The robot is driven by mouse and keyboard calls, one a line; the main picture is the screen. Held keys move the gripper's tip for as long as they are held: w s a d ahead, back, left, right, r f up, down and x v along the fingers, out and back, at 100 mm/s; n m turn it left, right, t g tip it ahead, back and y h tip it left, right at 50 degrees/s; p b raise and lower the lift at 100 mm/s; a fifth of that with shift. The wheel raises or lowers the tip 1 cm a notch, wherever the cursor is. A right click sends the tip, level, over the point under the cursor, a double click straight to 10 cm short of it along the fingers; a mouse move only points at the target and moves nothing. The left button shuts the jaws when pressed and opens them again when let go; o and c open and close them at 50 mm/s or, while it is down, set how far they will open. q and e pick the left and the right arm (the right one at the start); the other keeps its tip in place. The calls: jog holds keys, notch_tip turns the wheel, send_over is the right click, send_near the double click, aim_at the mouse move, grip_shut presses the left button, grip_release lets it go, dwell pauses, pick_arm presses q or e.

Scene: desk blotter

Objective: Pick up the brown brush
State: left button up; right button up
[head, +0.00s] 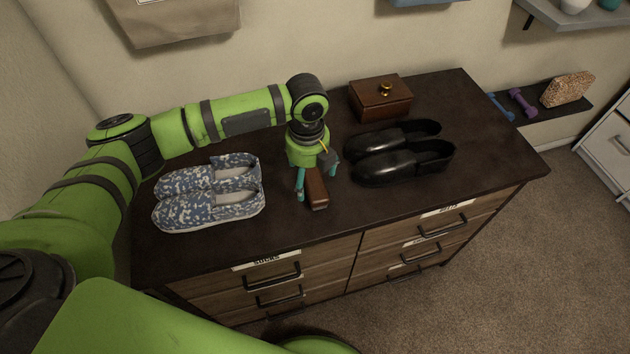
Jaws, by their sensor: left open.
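The brown brush (317,190) is a small wooden block lying on the dark top of the dresser (290,228), near its front edge and between two pairs of shoes. My left gripper (317,184) points down at the brush from above. Its fingers are apart, with one teal fingertip left of the brush and the other finger to its right. Part of the far end of the brush is hidden by the gripper. I cannot tell whether the fingers touch it. My right gripper is not in view.
Blue patterned slip-on shoes (210,207) stand to the left of the brush. Black leather shoes (405,166) stand to the right. A wooden box with a gold knob (380,103) sits at the back. The front right of the dresser top is clear.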

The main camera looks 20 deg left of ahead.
aim_at(310, 182)
pick_arm(q)
notch_tip(310, 182, down, 3)
jog(key=shift+d+r, duration=0.15)
jog(key=shift+f, duration=0.5)
jog(key=c, duration=1.3)
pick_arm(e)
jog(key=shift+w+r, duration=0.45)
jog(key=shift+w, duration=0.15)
pick_arm(q)
jog(key=shift+w, duration=0.1)
notch_tip(310, 182, up, 4)
jog(key=shift+r+b, duration=0.15)
jog(key=shift+b, duration=0.25)
jog(key=s+d+r+b, duration=0.1)
jog(key=s+d+r, duration=0.4)
jog(key=d, duration=0.5)
jog(key=shift+s+d+r+b, duration=0.15)
jog(key=shift+s+r+b, duration=0.2)
jog(key=shift+r, duration=0.6)
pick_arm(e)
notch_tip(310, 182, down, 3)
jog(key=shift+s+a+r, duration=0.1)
